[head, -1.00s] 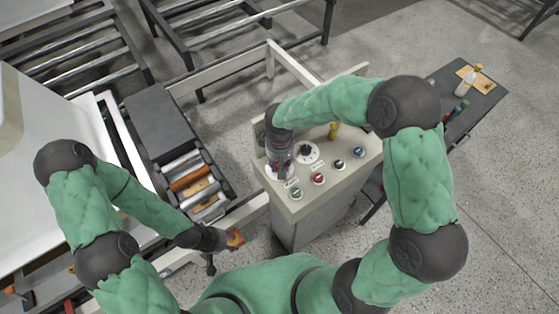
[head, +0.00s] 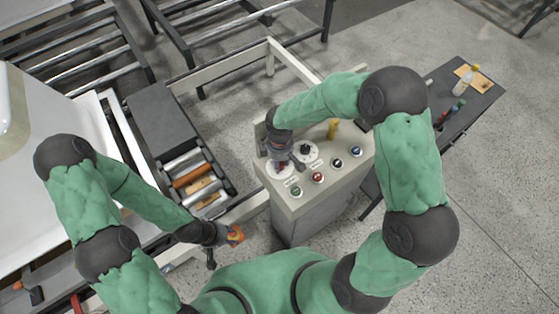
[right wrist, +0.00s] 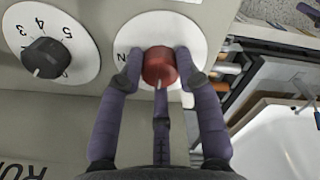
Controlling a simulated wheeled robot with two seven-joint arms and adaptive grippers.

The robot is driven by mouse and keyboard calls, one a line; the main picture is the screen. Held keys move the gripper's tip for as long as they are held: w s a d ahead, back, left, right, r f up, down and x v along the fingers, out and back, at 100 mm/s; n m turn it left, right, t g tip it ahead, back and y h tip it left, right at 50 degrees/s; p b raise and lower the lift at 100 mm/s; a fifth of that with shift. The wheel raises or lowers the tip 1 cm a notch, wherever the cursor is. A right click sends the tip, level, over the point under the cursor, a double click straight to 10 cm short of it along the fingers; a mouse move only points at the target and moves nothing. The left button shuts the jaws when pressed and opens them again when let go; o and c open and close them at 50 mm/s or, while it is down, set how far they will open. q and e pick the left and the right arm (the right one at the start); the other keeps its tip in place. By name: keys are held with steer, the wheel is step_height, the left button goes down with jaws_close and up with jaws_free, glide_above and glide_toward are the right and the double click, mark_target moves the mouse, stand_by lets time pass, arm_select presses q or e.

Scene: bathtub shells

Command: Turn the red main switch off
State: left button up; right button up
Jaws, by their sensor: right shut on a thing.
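The red main switch (right wrist: 158,66) is a round red knob on a white round plate (right wrist: 185,28), in the right wrist view. Its pale mark points toward the bottom of the picture, and part of a word ending in N shows at its left. My right gripper (right wrist: 160,72) has its purple fingers closed around the knob. In the head view my right gripper (head: 280,160) stands over the plate at the left of the grey console (head: 290,206) and hides the knob. My left gripper (head: 228,235) is low, left of the console, with something orange at its tip; its jaws are unclear.
A black numbered dial (right wrist: 47,58) sits beside the switch. The console top also holds green (head: 296,191), red (head: 318,177) and dark buttons and a yellow knob (head: 333,129). A roller conveyor (head: 190,178) lies left; a dark side table (head: 470,105) stands right.

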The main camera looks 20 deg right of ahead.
steer(key=shift+s+d+f, duration=0.1)
steer(key=shift+s+f, duration=0.05)
steer(key=shift+s, duration=0.1)
steer(key=o, duration=1.1)
steer(key=shift+o, duration=0.2)
steer(key=shift+w, duration=0.15)
steer(key=shift+r, duration=0.35)
step_height(320, 180, up, 11)
steer(key=shift+r, duration=0.2)
